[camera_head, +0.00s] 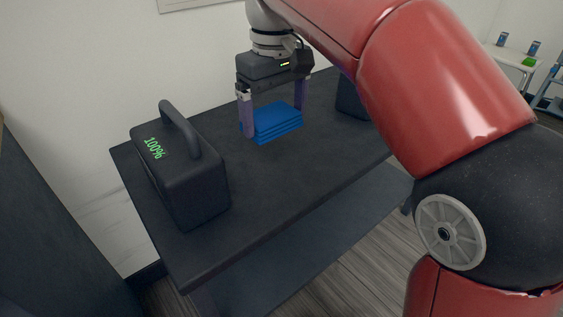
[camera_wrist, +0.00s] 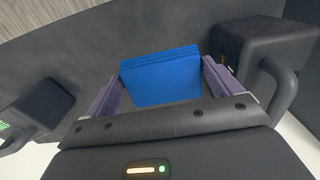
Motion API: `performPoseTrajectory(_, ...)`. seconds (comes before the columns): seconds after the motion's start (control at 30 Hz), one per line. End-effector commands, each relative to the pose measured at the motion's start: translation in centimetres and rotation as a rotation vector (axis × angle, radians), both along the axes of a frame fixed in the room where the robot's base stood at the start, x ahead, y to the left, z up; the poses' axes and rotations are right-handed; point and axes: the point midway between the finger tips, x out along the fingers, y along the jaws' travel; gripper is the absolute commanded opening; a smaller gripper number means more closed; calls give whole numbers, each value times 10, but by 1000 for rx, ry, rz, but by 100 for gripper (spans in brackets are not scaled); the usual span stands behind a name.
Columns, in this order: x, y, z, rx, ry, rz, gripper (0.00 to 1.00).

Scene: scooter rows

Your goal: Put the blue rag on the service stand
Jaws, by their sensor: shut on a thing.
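The blue rag (camera_head: 277,123) is a folded, layered block over the dark bench (camera_head: 285,180); it also shows in the wrist view (camera_wrist: 160,78). My gripper (camera_head: 273,120) points down, with one purple finger on each side of the rag, shut on it. In the wrist view, the rag sits between the two fingers of my gripper (camera_wrist: 162,80). I cannot tell whether the rag touches the bench top or hangs just above it. No service stand can be made out for certain; a white table (camera_head: 511,56) stands far off at the right.
A black case marked 100% (camera_head: 185,180) stands on the bench's left end. Another dark case (camera_head: 351,97) stands right of the rag, partly behind my arm. The white table carries blue items and a green one (camera_head: 529,61). A blue frame (camera_head: 551,88) stands beside it.

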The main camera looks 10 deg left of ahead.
Motion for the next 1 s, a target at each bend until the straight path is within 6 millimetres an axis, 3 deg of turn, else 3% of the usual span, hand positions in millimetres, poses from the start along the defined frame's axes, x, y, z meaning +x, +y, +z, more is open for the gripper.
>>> performPoseTrajectory(0.03,-1,0,-19,-1,2,1,68)
performPoseTrajectory(0.1,-1,0,-36,-2,1,1,68)
performPoseTrajectory(0.3,-1,0,-71,0,0,1,68)
performPoseTrajectory(0.53,0,0,-86,0,0,0,68)
performPoseTrajectory(0.77,-1,0,-119,0,1,1,68)
performPoseTrajectory(1.0,0,0,-120,1,-1,1,68)
